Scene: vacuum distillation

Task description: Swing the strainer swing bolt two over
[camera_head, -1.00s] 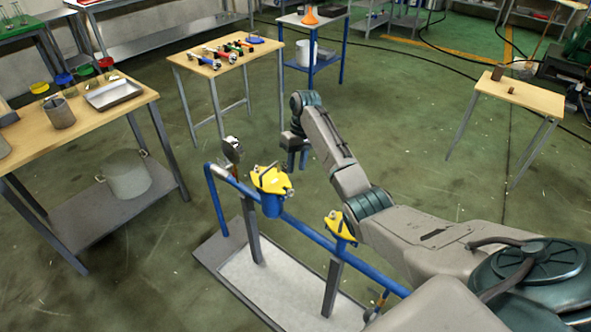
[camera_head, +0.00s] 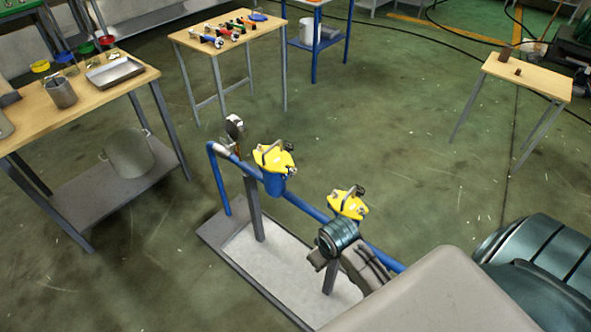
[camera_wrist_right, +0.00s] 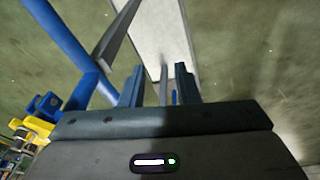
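Two strainers with yellow covers sit on a blue pipe (camera_head: 305,206) in the head view, the left strainer (camera_head: 275,160) farther off and the right strainer (camera_head: 347,204) nearer. Small metal fittings show on the covers, but I cannot tell which is swing bolt two. My right arm crosses just below the right strainer. My right gripper (camera_wrist_right: 160,84) has its fingers apart in the wrist view, pointing down over the stand; nothing is clearly held. A yellow strainer part (camera_wrist_right: 38,127) shows at that view's lower left, outside the fingers. My left gripper is out of view.
The pipe stands on posts over a grey-rimmed tray (camera_head: 215,236). A gauge (camera_head: 234,127) is at its left end. A bench (camera_head: 110,95) with containers is at left, a tool table (camera_head: 200,40) behind, a small table (camera_head: 530,75) at right. Open floor lies between.

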